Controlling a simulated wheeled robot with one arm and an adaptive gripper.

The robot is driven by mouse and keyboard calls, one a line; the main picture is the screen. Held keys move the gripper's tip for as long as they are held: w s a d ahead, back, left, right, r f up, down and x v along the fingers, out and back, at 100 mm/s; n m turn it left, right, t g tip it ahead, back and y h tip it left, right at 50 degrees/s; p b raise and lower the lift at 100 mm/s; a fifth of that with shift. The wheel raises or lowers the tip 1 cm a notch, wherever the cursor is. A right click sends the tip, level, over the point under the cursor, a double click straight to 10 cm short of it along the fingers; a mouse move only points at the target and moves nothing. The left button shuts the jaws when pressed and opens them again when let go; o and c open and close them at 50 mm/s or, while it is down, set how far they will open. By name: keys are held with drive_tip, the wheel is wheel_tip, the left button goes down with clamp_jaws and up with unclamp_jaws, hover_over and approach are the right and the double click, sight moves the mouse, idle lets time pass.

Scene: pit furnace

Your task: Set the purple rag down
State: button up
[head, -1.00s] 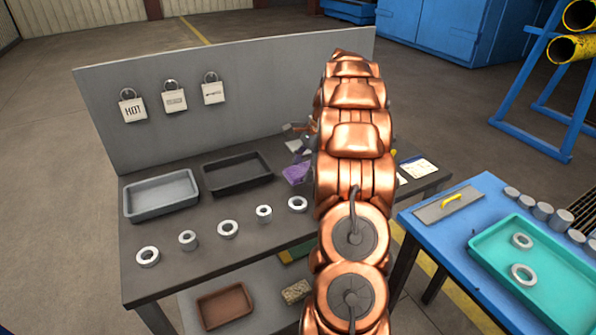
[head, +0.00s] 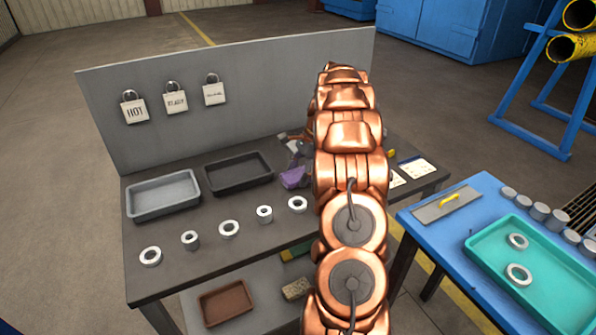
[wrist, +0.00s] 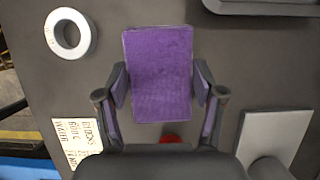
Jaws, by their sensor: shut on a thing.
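The purple rag (wrist: 160,75) is a flat, rectangular cloth between the two fingers of my gripper (wrist: 160,98) in the wrist view. The fingers are shut on its sides, and purple cloth also shows along their inner faces. In the head view the rag (head: 294,178) is at the dark workbench (head: 215,212), right of the black tray. My arm hides most of the gripper there. I cannot tell whether the rag touches the bench top.
A grey tray (head: 163,212) and a black tray (head: 238,184) stand left of the rag. Several metal rings, one a ring (wrist: 70,33), line the bench front. A printed card (wrist: 83,142) lies nearby. A blue table (head: 420,232) with a teal tray (head: 490,262) stands right.

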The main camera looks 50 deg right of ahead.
sight(299, 173)
drive_tip(key=shift+f, duration=0.55)
drive_tip(key=o, duration=1.3)
drive_tip(key=shift+d+r+b, duration=0.1)
drive_tip(key=shift+r+b, duration=0.1)
drive_tip(key=shift+b, duration=0.15)
drive_tip(key=shift+v, duration=1.15)
drive_tip(key=shift+b+v, duration=0.65)
drive_tip(key=shift+v, duration=2.25)
